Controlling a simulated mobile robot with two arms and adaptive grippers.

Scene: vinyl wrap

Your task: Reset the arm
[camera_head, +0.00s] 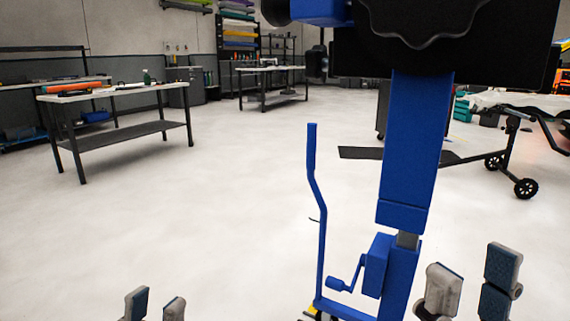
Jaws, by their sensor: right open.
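My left gripper (155,304) shows only its two fingertips at the bottom edge, left of the middle. The tips stand apart with pale floor between them, and nothing shows in the gap. My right gripper (470,284) is at the bottom right, pointing up. Its two grey-and-blue fingers are spread wide and hold nothing. Both arms behind the fingers are out of view below. The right gripper is just right of the foot of a blue stand (408,150) in the picture; I cannot tell the distance between them.
The blue stand has a crank, a tall blue handle (312,180) and a large black part (440,45) on top, blocking the upper right view. A workbench (120,88) stands at the left, another (268,70) at the back. A wheeled frame (508,150) is at right. Left-centre floor is clear.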

